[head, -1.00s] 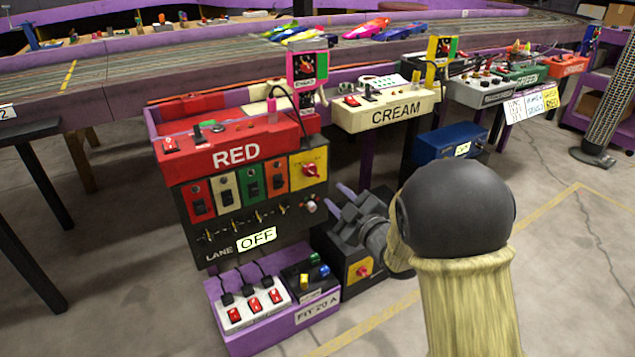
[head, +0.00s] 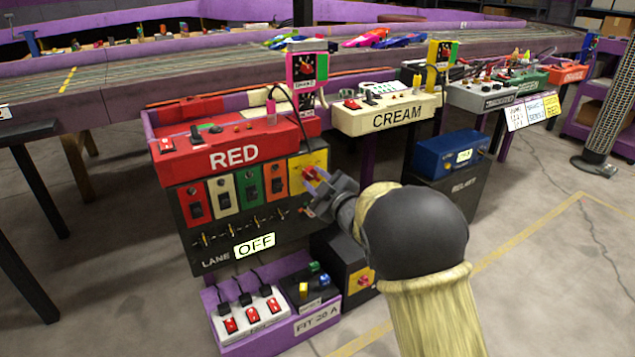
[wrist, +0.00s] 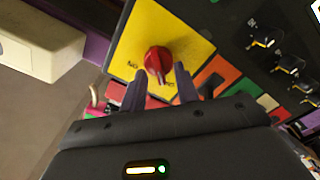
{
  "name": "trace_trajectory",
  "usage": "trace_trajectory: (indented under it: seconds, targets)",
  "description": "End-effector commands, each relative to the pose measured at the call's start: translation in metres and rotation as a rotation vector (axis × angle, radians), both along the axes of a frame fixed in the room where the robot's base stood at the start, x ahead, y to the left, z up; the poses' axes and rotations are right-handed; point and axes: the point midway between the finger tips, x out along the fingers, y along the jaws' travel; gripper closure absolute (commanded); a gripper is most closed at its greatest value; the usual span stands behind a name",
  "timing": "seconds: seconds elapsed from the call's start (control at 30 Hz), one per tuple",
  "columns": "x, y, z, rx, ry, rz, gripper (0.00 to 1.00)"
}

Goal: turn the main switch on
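The main switch looks to be the red rotary knob (wrist: 158,61) on a yellow plate (wrist: 188,22), at the upper right of the black panel below the RED box; the knob also shows in the head view (head: 309,173). In the head view my gripper (head: 314,182) partly covers the plate's lower right.
A second red knob (head: 364,281) is on a lower box. A blue box (head: 448,153) is at right.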

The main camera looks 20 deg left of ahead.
Motion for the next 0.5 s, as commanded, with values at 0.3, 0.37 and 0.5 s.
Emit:
trace_trajectory:
  seconds: [0.3,0.37,0.5]
  targets:
    - [-0.0002,-0.0002,0.0,0.0,0.0,0.0,1.0]
    - [-0.0003,-0.0003,0.0,0.0,0.0,0.0,1.0]
    - [-0.0002,-0.0005,0.0004,0.006,0.007,0.0,1.0]
